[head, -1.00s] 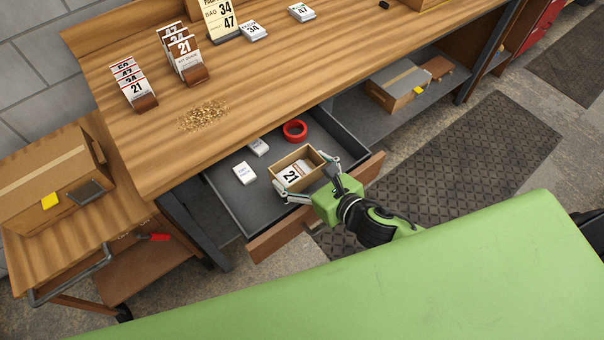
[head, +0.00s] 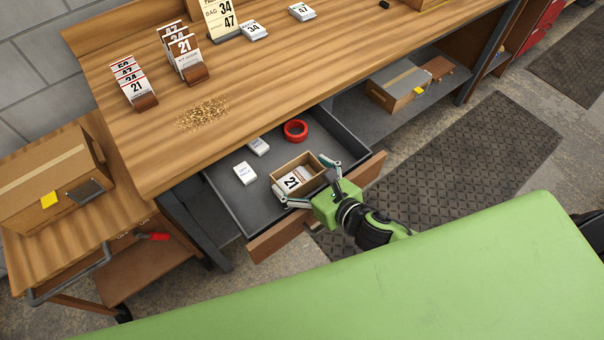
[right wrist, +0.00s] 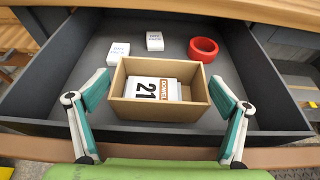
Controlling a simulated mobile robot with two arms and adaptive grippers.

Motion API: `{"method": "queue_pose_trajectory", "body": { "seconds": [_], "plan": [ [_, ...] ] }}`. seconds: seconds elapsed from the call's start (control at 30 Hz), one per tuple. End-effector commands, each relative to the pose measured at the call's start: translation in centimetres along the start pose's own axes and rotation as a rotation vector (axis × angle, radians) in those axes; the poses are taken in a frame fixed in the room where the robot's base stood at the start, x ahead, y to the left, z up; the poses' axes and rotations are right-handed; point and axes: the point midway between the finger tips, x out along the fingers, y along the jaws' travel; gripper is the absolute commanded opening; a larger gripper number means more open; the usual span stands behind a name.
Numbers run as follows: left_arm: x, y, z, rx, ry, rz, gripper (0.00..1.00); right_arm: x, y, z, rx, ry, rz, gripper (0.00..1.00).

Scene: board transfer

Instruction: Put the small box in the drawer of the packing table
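The small box (head: 291,169), open-topped brown cardboard with cards inside, the front one marked 21, sits in the pulled-out drawer (head: 236,202) of the packing table (head: 270,90). In the right wrist view the box (right wrist: 158,111) appears to rest upright on the grey drawer floor near the drawer front. My right gripper (head: 306,181) is open, with its fingers spread on either side of the box. The right wrist view shows gaps between the fingers and the box walls. My left gripper is not in view.
Two small white card packs (head: 245,173) and a red tape roll (head: 295,130) lie deeper in the drawer. The tabletop overhangs its back. A cart with a larger carton (head: 45,185) stands at left. A green surface (head: 400,290) fills the foreground.

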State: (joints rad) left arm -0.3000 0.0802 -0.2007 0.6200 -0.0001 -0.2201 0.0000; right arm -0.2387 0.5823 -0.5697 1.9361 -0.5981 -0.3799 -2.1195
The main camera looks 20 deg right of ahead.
Motion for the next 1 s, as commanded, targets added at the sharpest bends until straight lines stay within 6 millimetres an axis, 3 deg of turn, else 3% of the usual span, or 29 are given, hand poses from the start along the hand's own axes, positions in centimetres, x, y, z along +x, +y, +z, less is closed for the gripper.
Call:
{"method": "queue_pose_trajectory", "body": {
  "seconds": [0.03, 0.33, 0.53, 1.0],
  "plan": [
    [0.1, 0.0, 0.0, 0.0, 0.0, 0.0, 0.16, -0.1, 0.1, -1.4, 0.0, 0.024, -0.001, 1.0],
    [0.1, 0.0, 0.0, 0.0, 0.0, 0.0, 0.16, -0.2, 0.2, -1.6, 0.0, 0.028, 0.0, 1.0],
    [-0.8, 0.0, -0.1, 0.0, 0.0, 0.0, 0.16, -0.8, 0.2, 0.0, 0.001, 0.026, 0.001, 1.0],
    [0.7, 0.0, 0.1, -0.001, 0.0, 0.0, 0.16, -9.0, 0.1, 0.1, 0.0, 0.019, 0.0, 1.0]
  ]
}}
